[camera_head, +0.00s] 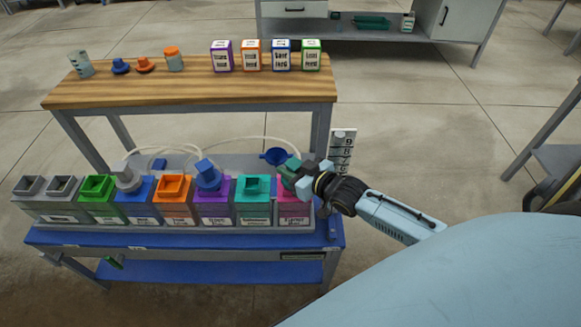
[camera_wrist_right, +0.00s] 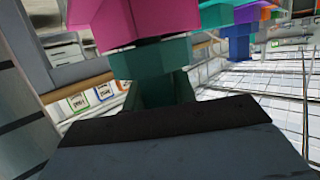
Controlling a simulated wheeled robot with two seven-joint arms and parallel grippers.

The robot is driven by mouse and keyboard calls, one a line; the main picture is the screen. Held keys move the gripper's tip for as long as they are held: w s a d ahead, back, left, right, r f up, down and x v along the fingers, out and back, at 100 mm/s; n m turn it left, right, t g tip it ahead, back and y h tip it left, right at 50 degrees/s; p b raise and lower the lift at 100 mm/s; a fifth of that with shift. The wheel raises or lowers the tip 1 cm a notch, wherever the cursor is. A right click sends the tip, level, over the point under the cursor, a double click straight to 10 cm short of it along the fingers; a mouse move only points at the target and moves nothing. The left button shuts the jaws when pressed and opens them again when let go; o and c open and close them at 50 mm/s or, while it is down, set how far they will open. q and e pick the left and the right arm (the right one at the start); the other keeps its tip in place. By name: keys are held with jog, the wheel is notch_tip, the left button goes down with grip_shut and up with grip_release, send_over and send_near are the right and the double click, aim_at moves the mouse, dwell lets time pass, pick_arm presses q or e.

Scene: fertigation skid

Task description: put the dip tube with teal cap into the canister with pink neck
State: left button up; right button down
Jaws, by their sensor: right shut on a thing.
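The canister with pink neck (camera_head: 293,208) stands at the right end of the row on the blue bench. My right gripper (camera_head: 297,178) is over it, shut on the teal cap (camera_head: 288,170) of the dip tube. In the right wrist view the teal cap (camera_wrist_right: 150,62) is in front of my gripper and lies right against the edge of the pink neck (camera_wrist_right: 125,18). I cannot tell whether they touch. The tube below the cap does not show in either view. My left gripper is not in view.
The teal-necked canister (camera_head: 253,205) is just left of the pink one. A numbered board (camera_head: 342,150) and a blue funnel (camera_head: 275,156) are close behind my gripper.

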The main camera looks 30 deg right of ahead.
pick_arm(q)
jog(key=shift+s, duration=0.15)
pick_arm(e)
jog(key=c, duration=1.1)
grip_release()
jog(key=shift+o, duration=0.2)
jog(key=shift+s, duration=0.1)
jog(key=shift+s+d+r, duration=0.1)
jog(key=shift+s, duration=0.2)
jog(key=p+v, duration=0.1)
jog(key=v, duration=0.1)
jog(key=shift+s+d+r, duration=0.1)
jog(key=shift+s+r, duration=0.05)
jog(key=shift+s, duration=0.2)
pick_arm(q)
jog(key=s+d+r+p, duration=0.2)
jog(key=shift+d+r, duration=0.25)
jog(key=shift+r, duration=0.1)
pick_arm(e)
jog(key=v, duration=0.9)
jog(key=shift+s, duration=0.4)
jog(key=shift+d+r, duration=0.1)
jog(key=shift+d, duration=0.05)
